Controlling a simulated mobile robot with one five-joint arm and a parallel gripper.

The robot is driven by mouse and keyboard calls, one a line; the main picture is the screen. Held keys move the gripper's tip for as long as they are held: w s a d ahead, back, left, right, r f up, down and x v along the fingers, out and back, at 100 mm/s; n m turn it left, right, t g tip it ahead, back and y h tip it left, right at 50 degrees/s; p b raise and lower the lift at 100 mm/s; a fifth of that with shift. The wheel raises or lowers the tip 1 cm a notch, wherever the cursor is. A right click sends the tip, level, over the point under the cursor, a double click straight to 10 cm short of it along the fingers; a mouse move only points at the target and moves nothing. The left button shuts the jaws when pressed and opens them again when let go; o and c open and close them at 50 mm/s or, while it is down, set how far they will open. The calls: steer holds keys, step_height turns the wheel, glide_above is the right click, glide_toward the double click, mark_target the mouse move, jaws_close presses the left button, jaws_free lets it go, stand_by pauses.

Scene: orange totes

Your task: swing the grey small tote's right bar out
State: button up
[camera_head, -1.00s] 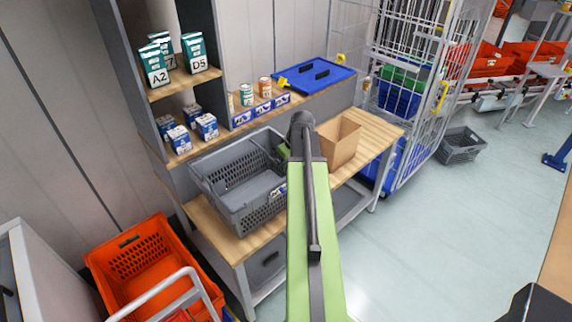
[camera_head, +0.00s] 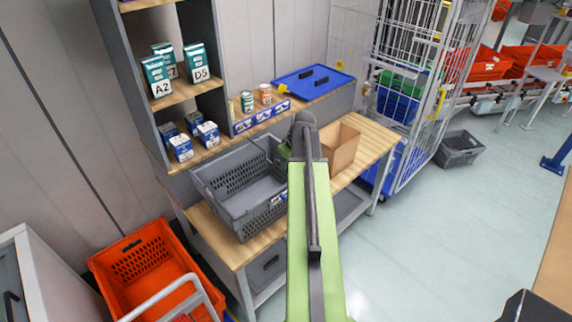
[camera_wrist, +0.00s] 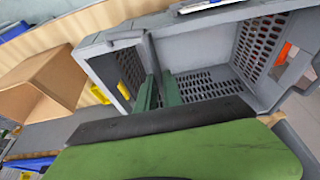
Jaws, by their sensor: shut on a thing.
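The grey small tote (camera_head: 213,204) stands on the wooden workbench, left of my arm. It looks empty, with slotted walls, and its right end is partly hidden by my arm. In the wrist view the tote (camera_wrist: 205,20) fills the upper middle and right. My gripper (camera_wrist: 155,80) shows there as two dark green fingers reaching to the tote's edge. It is shut on a thin grey bar (camera_wrist: 151,52), which looks like the tote's right bar. The fingers hide part of it. In the head view my arm mostly hides the gripper.
An open cardboard box (camera_head: 341,147) stands close right of my arm on the bench (camera_head: 376,131). A shelf with cartons (camera_head: 187,80) and a blue lid (camera_head: 314,82) are behind. A wire roll cage (camera_head: 420,70) is at right. An orange tote (camera_head: 145,262) is at lower left.

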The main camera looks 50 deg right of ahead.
steer(key=shift+d+r+p, duration=0.8)
steer(key=shift+r, duration=0.15)
steer(key=shift+s+d+r+p, duration=0.1)
steer(key=shift+d+r+p, duration=0.2)
steer(key=shift+d, duration=0.25)
steer(key=shift+s+d+r+p, duration=0.1)
steer(key=shift+d+r+p, duration=0.15)
steer(key=shift+d, duration=0.25)
steer(key=shift+d+r, duration=0.1)
steer(key=shift+d, duration=1.2)
